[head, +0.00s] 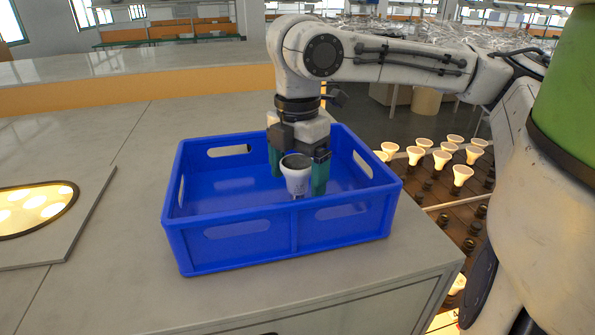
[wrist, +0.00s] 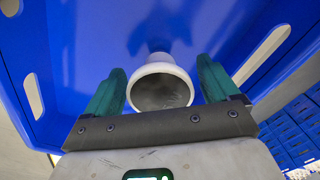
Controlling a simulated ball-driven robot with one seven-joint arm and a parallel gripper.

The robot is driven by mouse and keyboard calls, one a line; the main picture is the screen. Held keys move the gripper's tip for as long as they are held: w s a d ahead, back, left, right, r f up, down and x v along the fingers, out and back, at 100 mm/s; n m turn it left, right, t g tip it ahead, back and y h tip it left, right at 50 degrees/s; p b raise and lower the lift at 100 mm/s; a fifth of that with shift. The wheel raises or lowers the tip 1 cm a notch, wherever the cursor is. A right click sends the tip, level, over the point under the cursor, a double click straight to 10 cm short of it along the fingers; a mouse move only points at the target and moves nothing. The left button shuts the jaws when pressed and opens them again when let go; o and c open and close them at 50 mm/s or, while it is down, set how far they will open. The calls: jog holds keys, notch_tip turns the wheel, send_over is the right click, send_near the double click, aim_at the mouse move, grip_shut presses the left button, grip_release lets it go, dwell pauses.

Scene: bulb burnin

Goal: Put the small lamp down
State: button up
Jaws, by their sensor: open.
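The small lamp (head: 296,176) is a white, unlit bulb with a dark grey face. It is inside the blue crate (head: 240,256), towards its right side, with its wide face up. My gripper (head: 298,182) points down into the crate, with one green finger on each side of the lamp. In the wrist view the lamp (wrist: 160,85) sits between the open green fingers (wrist: 165,92), with a gap on both sides. The lamp's lower end is partly hidden by its own body, so its contact with the crate floor is hard to tell.
The crate stands on a grey worktop (head: 100,160). A panel with a lit oval opening (head: 40,208) is at the left. Several lit lamps (head: 441,160) stand in a rack to the right, below the worktop. The crate walls rise closely around my gripper.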

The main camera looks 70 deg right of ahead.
notch_tip(320, 180, up, 12)
jog(key=shift+r+b, duration=0.15)
jog(key=shift+b, duration=0.3)
